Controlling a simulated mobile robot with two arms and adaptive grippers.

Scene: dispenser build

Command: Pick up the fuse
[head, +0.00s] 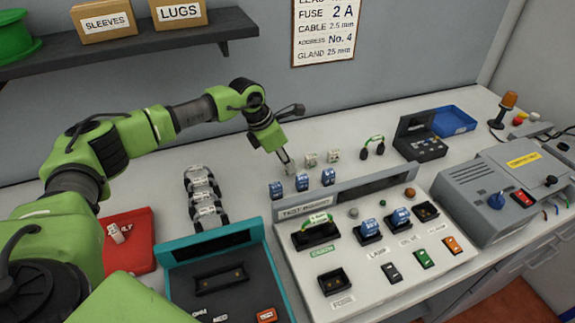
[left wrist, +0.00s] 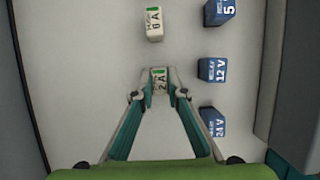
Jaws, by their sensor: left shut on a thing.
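My left gripper (head: 287,163) reaches down to the white bench behind the test panel. In the left wrist view my left gripper (left wrist: 159,84) is shut on a small white fuse (left wrist: 160,78) marked 2 A with a green stripe. I cannot tell whether this fuse touches the bench. Another white fuse (left wrist: 154,23), apparently marked 6 A, stands apart beyond it. In the head view two other small white pieces (head: 310,160) (head: 334,155) stand to the right of the gripper. My right gripper is not in view.
Three blue voltage blocks (head: 302,182) stand close by, between the gripper and the test panel (head: 345,248). A wall sign (head: 325,28) reads fuse 2 A. A teal-edged tester (head: 222,275), a red tray (head: 137,257) and a blue tray (head: 453,121) stand around.

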